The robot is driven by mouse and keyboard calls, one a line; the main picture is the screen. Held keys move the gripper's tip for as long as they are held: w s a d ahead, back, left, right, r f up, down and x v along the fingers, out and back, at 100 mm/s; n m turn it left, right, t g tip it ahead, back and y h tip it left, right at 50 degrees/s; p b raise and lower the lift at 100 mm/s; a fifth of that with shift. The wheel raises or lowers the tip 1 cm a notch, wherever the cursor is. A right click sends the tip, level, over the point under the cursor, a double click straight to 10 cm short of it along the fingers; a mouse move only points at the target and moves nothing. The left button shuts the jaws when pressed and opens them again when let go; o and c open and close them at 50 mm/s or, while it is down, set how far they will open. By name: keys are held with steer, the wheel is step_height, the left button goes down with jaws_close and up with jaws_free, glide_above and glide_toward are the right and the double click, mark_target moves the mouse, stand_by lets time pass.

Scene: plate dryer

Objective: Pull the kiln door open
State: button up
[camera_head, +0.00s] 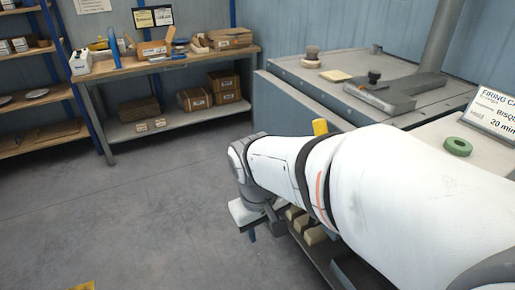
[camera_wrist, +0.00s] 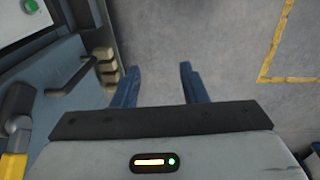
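The kiln (camera_head: 290,95) is a large grey box at the right in the head view; my arm hides most of its front. In the wrist view a blue-grey panel (camera_wrist: 60,112), which looks like its door, fills the left side. A dark bar handle (camera_wrist: 78,68) sticks out from it. A yellow-gripped lever (camera_wrist: 14,165) is at the lower left, and its yellow end (camera_head: 320,127) shows above my arm in the head view. My gripper (camera_wrist: 155,75) is open and empty, its blue fingers over floor, right of the bar handle and apart from it. I cannot tell whether the door is shut.
Pale blocks (camera_head: 313,233) sit on a low shelf under my arm. A workbench (camera_head: 125,68) with boxes stands at the back left, beside a shelf rack (camera_head: 40,95). A green ring (camera_head: 457,146) lies near a firing sign (camera_head: 490,112).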

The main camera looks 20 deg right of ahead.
steer(key=w+d+f+n+g+h+p, duration=0.3)
steer(key=w+d+f+n+h+p, duration=0.4)
steer(key=w+d+f+n+h, duration=0.85)
steer(key=s+d+h+p, duration=0.1)
steer(key=s+d, duration=0.1)
steer(key=d, duration=0.7)
steer(key=shift+s+d+r, duration=0.15)
steer(key=shift+s+r, duration=0.15)
steer(key=shift+r, duration=0.1)
jaws_close()
